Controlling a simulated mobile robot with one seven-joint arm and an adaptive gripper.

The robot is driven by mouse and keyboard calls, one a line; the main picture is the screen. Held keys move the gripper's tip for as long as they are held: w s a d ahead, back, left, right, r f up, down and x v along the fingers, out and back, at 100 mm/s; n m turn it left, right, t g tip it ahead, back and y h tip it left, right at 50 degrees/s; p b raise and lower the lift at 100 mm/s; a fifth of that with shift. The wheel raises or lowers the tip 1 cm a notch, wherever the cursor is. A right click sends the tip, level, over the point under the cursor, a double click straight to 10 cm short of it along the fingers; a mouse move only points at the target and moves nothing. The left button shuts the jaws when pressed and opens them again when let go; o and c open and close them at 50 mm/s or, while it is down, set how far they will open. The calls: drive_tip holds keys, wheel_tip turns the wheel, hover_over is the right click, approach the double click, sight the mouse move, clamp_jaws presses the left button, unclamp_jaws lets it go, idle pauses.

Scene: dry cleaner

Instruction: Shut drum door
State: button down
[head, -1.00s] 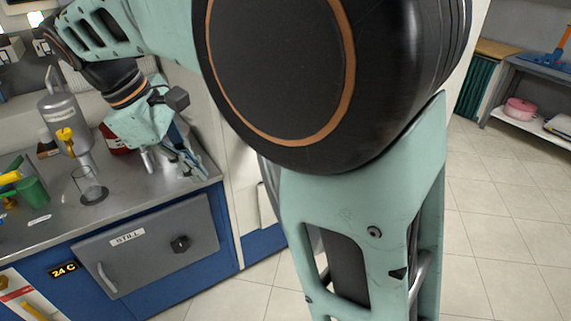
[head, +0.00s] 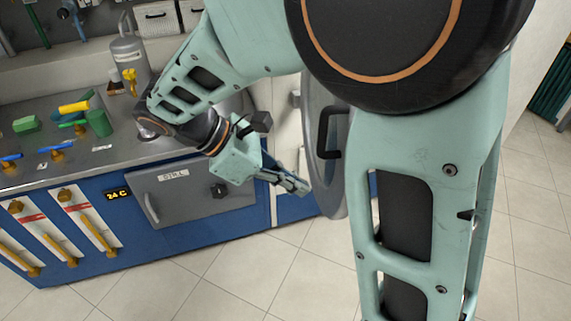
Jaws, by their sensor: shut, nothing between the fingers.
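The drum door (head: 330,188) is a round grey metal door with a black handle (head: 328,132). It stands swung out from the machine front, seen at a steep angle, and my arm covers its right part. My gripper (head: 304,190) is shut and empty. Its fingertips point right and down, close to the lower left edge of the door, below the handle. I cannot tell whether they touch it. The drum opening is hidden.
A blue-fronted steel bench (head: 150,240) fills the left, with a grey panel marked STILL (head: 190,192) on its front. A metal canister (head: 127,55) and green and yellow valves (head: 98,122) stand on top. The tiled floor (head: 270,275) in front is clear.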

sight(343, 198)
drive_tip(key=d+f, duration=0.1)
drive_tip(key=d, duration=0.1)
drive_tip(key=d+f, duration=0.1)
drive_tip(key=d, duration=0.1)
drive_tip(key=d+f, duration=0.1)
drive_tip(key=d, duration=0.1)
drive_tip(key=shift+w+d, duration=0.15)
drive_tip(key=shift+d, duration=0.4)
drive_tip(key=shift+d, duration=0.1)
